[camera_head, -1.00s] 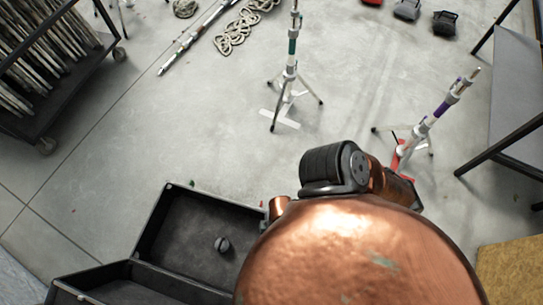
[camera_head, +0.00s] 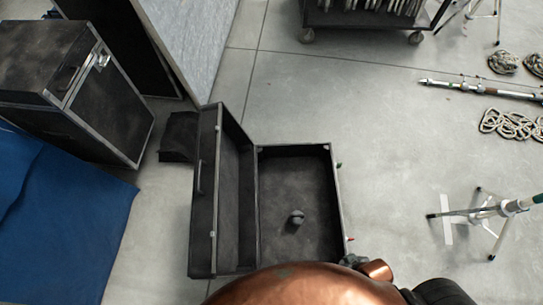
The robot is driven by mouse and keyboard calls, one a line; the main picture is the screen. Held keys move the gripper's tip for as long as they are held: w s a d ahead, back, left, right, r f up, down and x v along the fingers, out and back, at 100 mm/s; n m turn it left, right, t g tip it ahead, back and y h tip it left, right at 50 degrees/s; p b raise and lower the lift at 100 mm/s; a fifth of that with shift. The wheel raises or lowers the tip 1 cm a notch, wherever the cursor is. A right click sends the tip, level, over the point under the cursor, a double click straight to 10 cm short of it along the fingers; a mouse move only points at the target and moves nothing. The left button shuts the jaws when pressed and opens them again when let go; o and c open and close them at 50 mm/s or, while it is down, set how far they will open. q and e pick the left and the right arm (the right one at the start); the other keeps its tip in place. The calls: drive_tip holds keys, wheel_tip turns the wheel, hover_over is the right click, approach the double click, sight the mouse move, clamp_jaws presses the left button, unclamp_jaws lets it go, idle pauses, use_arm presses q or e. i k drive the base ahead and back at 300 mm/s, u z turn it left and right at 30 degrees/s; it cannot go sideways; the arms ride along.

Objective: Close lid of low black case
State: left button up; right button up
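The low black case (camera_head: 248,262) stands open on the floor in the middle of the head view. Its left part (camera_head: 206,200) is a narrow, raised section with a handle on its outer left side. Its right part (camera_head: 332,200) is a wide, shallow dark shell that opens upward. A small dark round thing (camera_head: 296,217) lies inside that shell. I cannot tell for sure which part is the lid. My copper-coloured body covers the near edge of the case. Neither of my grippers shows in the view.
A tall black case (camera_head: 110,110) with metal edges stands at the left, near a blue mat (camera_head: 60,220). A black piece (camera_head: 178,137) lies beside the low case. A grey panel (camera_head: 195,40) stands behind. A light stand (camera_head: 485,213) is at the right. Floor between is clear.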

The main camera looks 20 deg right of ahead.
sight(222, 243)
drive_tip(key=z, duration=0.05)
drive_tip(key=k, duration=1.05)
drive_tip(key=u, duration=1.15)
drive_tip(key=i, duration=1.2)
drive_tip(key=z, duration=1)
drive_tip(key=i, duration=0.25)
drive_tip(key=z, duration=0.2)
